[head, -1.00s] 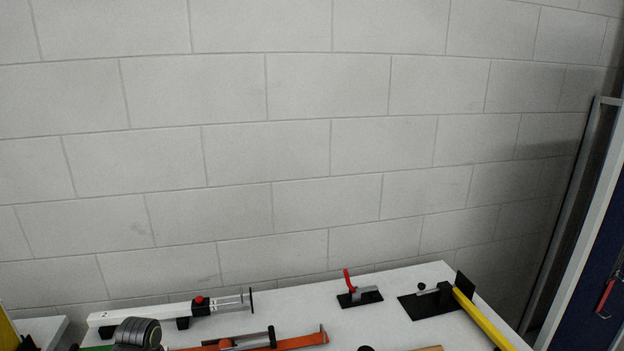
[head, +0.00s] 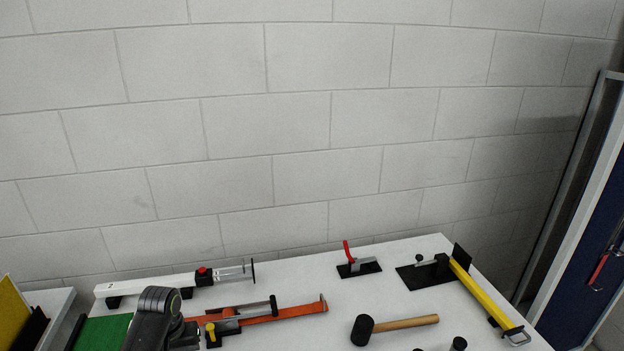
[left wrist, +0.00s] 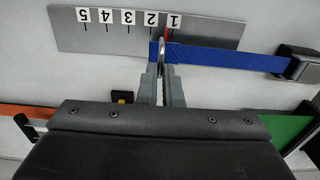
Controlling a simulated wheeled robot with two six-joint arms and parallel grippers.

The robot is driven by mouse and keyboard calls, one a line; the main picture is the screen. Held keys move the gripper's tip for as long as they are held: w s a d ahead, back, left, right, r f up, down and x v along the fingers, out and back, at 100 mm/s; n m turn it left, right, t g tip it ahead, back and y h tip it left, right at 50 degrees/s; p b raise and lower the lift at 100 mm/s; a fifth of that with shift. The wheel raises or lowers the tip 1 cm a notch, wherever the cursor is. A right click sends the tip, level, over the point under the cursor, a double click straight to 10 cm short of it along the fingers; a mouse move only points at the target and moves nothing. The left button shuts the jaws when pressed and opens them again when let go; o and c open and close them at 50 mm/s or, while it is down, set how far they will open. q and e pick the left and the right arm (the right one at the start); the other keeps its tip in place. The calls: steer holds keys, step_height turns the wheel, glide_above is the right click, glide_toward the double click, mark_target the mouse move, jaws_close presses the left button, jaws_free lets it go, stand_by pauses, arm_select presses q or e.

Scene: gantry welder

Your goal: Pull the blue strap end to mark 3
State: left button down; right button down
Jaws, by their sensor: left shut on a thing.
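In the left wrist view, my left gripper (left wrist: 160,68) is shut on the blue strap (left wrist: 222,56) near its free end. The strap runs right from my fingers into a dark buckle (left wrist: 302,65). Its free end pokes out just left of the fingers, between marks 1 and 2. A grey scale plate (left wrist: 75,38) behind the strap carries marks 5 to 1 from left to right. A thin red line shows beside mark 1. In the head view my arm shows at the lower left, but the strap and fingers are not visible. My right gripper is not in view.
The white table (head: 330,275) holds an orange strap tool (head: 275,314), a red-handled clamp (head: 357,265), a mallet (head: 400,324) and a yellow bar (head: 485,298). A white bar tool (head: 150,286) lies behind my arm. A green panel (head: 102,333) is at its left.

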arm_select(q)
steer(key=shift+w+d+p, duration=0.2)
steer(key=shift+d, duration=0.65)
steer(key=shift+w+d+p, duration=0.15)
steer(key=shift+d+p, duration=0.05)
steer(key=shift+d, duration=0.6)
steer(key=shift+w+d+p, duration=0.2)
steer(key=shift+d, duration=0.65)
steer(key=c, duration=1.1)
jaws_free()
